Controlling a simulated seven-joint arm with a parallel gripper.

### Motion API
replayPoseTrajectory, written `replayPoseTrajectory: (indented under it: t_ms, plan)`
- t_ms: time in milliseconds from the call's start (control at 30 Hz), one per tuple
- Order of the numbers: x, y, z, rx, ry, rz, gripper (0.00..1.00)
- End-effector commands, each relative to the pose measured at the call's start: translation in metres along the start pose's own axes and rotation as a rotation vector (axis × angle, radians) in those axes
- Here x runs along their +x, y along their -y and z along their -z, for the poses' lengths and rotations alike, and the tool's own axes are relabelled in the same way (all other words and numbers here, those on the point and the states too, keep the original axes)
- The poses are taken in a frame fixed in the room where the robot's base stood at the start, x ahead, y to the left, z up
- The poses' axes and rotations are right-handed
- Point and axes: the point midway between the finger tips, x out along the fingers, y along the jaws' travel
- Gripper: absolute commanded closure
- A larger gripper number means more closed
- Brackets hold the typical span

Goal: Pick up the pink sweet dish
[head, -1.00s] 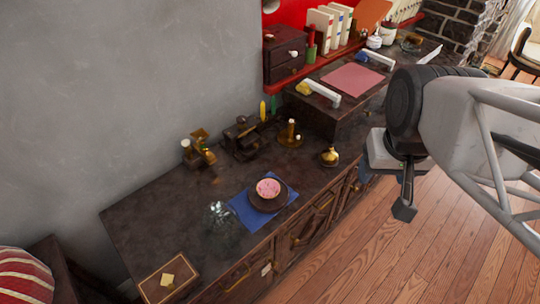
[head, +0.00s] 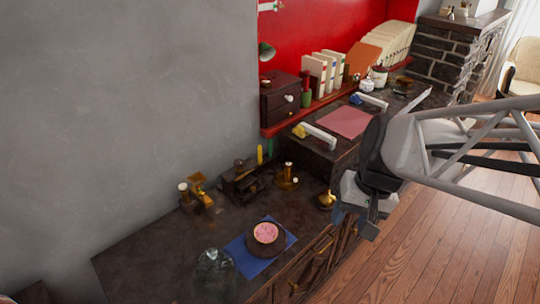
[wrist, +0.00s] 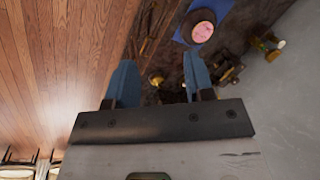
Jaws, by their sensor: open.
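The pink sweet dish (head: 266,232) is a small round bowl with a pink top. It sits on a dark round saucer (head: 266,250) over a blue cloth (head: 244,263) on the dark sideboard. In the wrist view the dish (wrist: 203,31) shows near the top, beyond the fingers. My gripper (wrist: 157,78) is open, with two blue fingers apart and nothing between them. In the head view my gripper (head: 352,219) hangs at the sideboard's front edge, to the right of the dish and apart from it.
A clear glass object (head: 214,268) stands left of the cloth. A brass bell-like piece (head: 325,200) is close to my gripper. Brass candlesticks (head: 287,177) and a dark ornament (head: 242,182) stand behind the dish. The sideboard (head: 150,262) is clear at the left.

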Motion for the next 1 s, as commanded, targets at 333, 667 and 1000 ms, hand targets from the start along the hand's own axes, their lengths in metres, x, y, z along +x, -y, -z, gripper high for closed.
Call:
replayPoseTrajectory:
  t_ms: [333, 667, 1000]
  plan:
    - [0.06, 0.021, 0.037, 0.138, 0.198, 0.196, 0.52]
    - [0.118, 0.037, 0.071, 0.288, 0.35, 0.383, 0.52]
    - [0.182, 0.045, 0.106, 0.466, 0.468, 0.57, 0.52]
